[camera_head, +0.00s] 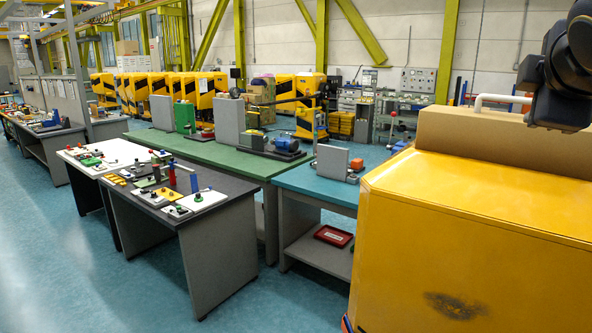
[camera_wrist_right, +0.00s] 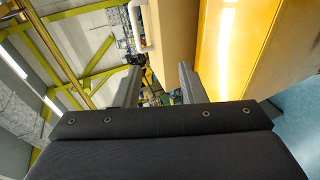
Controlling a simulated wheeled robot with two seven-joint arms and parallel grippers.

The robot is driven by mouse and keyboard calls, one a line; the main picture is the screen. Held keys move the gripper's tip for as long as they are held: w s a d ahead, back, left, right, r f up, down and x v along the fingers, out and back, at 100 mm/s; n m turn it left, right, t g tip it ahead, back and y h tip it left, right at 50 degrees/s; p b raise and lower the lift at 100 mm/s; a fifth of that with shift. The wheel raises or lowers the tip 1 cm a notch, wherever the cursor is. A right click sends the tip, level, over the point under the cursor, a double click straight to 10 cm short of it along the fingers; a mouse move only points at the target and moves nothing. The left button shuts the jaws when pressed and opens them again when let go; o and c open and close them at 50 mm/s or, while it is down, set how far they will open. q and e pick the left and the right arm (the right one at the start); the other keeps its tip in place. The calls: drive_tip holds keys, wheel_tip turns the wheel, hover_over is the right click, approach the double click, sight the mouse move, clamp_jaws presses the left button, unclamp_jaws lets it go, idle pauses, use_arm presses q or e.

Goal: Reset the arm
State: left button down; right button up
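A yellow cabinet (camera_head: 480,220) fills the right of the head view, with a tan block (camera_head: 500,140) on top. A white bent bar (camera_head: 500,99) shows at the block's far side; I cannot tell whether it is the task's arm. In the right wrist view the white bar (camera_wrist_right: 137,27) lies beside the tan block (camera_wrist_right: 168,40) and the yellow cabinet (camera_wrist_right: 235,45). My right gripper (camera_wrist_right: 158,80) is open, its two fingers apart with nothing held between them. My dark right arm hangs over the block at the head view's upper right. My left gripper is out of view.
A blue-topped table (camera_head: 310,183) with a red tray (camera_head: 333,236) below stands left of the cabinet. A green table (camera_head: 225,155) and a dark-topped table (camera_head: 215,188) with small devices stand farther left. The blue floor at left is clear.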

drive_tip(key=s+a+f+m+g+y+b, duration=0.1)
drive_tip(key=a+f+g+y, duration=0.1)
drive_tip(key=f, duration=0.9)
drive_tip(key=s+a+f+m+g+y, duration=0.1)
drive_tip(key=a+f+m+y, duration=0.15)
drive_tip(key=f, duration=0.95)
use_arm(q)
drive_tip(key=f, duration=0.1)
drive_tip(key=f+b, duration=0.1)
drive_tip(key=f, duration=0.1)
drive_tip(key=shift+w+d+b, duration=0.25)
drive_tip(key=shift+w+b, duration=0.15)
use_arm(e)
drive_tip(key=s+a+f+m+g+y, duration=0.1)
drive_tip(key=s+a+f+m+y, duration=0.1)
drive_tip(key=f, duration=0.6)
drive_tip(key=s+a+f+m+g+y, duration=0.1)
drive_tip(key=s+a+f+m+y, duration=0.1)
drive_tip(key=s+a+f+m, duration=0.2)
drive_tip(key=s+a+f+m+g+y, duration=0.1)
drive_tip(key=s+a+f+m+y, duration=0.1)
drive_tip(key=s+f, duration=0.6)
wheel_tip(320, 180, down, 6)
drive_tip(key=shift+a+f+m, duration=0.1)
drive_tip(key=shift+a+m, duration=0.55)
drive_tip(key=shift+a, duration=0.05)
